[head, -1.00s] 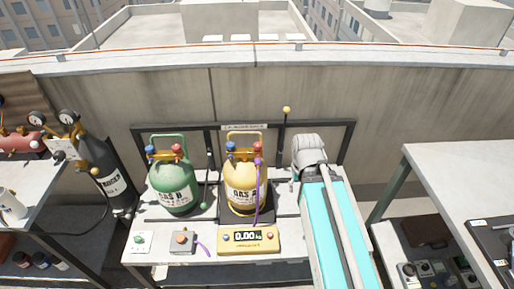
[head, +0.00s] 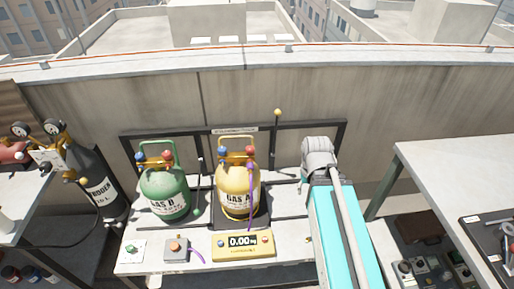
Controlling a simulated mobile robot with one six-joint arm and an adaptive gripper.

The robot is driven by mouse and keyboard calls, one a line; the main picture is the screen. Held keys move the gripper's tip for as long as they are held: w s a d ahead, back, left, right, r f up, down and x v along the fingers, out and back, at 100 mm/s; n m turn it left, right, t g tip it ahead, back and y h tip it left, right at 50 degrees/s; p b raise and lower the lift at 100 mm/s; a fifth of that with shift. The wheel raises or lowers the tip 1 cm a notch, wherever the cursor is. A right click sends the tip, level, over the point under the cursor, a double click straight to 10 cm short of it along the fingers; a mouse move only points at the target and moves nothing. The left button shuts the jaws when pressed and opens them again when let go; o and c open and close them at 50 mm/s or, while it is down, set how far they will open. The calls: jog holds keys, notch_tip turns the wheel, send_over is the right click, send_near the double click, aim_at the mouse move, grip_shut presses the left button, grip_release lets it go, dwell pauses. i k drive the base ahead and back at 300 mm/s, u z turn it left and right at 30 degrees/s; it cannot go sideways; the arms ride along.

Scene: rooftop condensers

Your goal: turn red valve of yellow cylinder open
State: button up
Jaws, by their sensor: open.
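The yellow cylinder (head: 235,187), labelled GAS A, stands upright on a dark platform on the bench. A purple hose (head: 251,190) hangs from below the red valve. How far the red valve is turned cannot be told. My arm's teal links and grey joint stand to the right of the yellow cylinder, apart from it. My gripper is outside the view.
A green cylinder (head: 165,193) stands left of the yellow one. A yellow scale box (head: 243,253) reading 0.00 and a grey button box (head: 177,248) lie in front. A dark frame rail (head: 290,128) runs behind. A grey side table (head: 455,165) is at right.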

aim_at(250, 150)
jog(key=z, duration=0.45)
jog(key=k, duration=1.25)
jog(key=u, duration=0.65)
jog(key=i, duration=1)
